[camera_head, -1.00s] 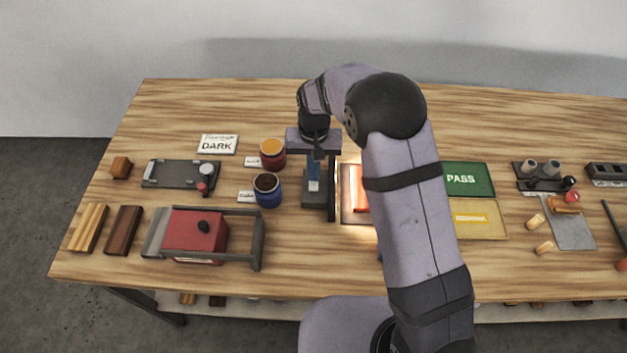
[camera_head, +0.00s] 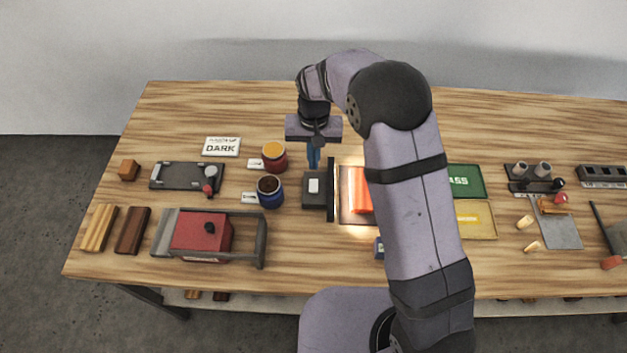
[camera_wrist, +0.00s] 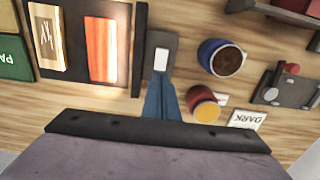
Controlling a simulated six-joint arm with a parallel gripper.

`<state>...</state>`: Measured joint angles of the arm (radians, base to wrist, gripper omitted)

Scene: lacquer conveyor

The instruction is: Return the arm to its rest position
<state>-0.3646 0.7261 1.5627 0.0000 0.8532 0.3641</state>
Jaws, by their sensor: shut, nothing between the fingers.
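My gripper (camera_head: 313,158) hangs pointing down over the middle of the table, with its blue fingers together and nothing between them. In the head view it is just behind a small dark block with a white top (camera_head: 314,186). In the wrist view the blue fingertips (camera_wrist: 161,80) overlap the near part of that block's white patch (camera_wrist: 161,59); I cannot tell the height gap. My arm reaches across the front of the table and hides part of the lit tray and the pass area.
A red jar (camera_head: 274,157) and a blue jar (camera_head: 270,192) stand left of the gripper. A dark upright panel (camera_head: 331,190) and a lit tray with an orange block (camera_head: 361,190) are to the right. A red machine (camera_head: 202,236) sits front left. The table's back strip is clear.

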